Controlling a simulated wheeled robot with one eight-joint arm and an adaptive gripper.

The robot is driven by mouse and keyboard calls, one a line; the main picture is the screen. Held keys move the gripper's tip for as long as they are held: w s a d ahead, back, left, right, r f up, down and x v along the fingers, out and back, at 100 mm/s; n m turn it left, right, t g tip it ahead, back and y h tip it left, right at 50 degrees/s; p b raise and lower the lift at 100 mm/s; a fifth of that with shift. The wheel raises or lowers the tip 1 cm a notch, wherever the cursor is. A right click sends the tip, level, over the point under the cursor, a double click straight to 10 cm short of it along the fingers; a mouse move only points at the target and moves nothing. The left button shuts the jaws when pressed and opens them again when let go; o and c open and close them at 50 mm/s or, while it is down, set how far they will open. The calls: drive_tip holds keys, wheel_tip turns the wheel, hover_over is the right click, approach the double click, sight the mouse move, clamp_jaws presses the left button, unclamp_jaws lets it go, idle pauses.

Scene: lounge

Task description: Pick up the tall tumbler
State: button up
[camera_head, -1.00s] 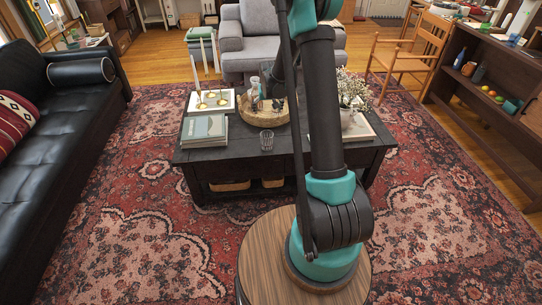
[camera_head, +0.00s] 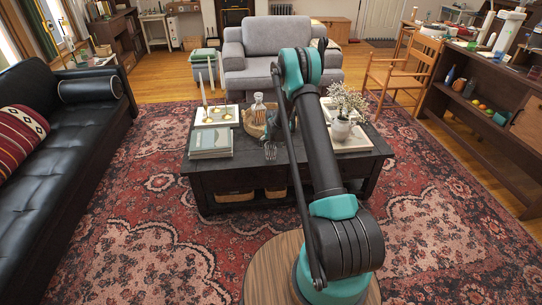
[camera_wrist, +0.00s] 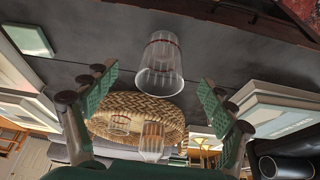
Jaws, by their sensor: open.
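A clear tall tumbler (camera_wrist: 160,68) stands on the dark coffee table in the wrist view, in front of the round woven tray. It also shows faintly in the head view (camera_head: 270,151), near the table's front edge. My gripper (camera_wrist: 158,88) is open, with green-padded fingers to the left and right of the tumbler in the wrist view. No contact with the glass is visible. In the head view, my arm hides part of the table and most of the gripper.
The woven tray (camera_wrist: 180,108) holds glassware, including a decanter (camera_head: 259,108). Stacked books (camera_head: 211,142) lie left on the coffee table (camera_head: 225,180). A white flower vase (camera_head: 341,128) stands right. A black sofa (camera_head: 65,140) is at left; the rug is clear.

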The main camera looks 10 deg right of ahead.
sight(271, 152)
drive_tip(key=x, duration=0.4)
drive_tip(key=shift+w+f, duration=0.1)
drive_tip(key=shift+f, duration=0.15)
drive_tip(key=shift+w+a+x, duration=0.1)
drive_tip(key=shift+w+x, duration=0.05)
drive_tip(key=shift+x, duration=1.1)
drive_tip(key=shift+w+a+x, duration=0.15)
drive_tip(key=shift+x, duration=1.15)
drive_tip(key=shift+r, duration=0.15)
drive_tip(key=c, duration=1.4)
drive_tip(key=shift+c, duration=0.5)
drive_tip(key=shift+r, duration=0.15)
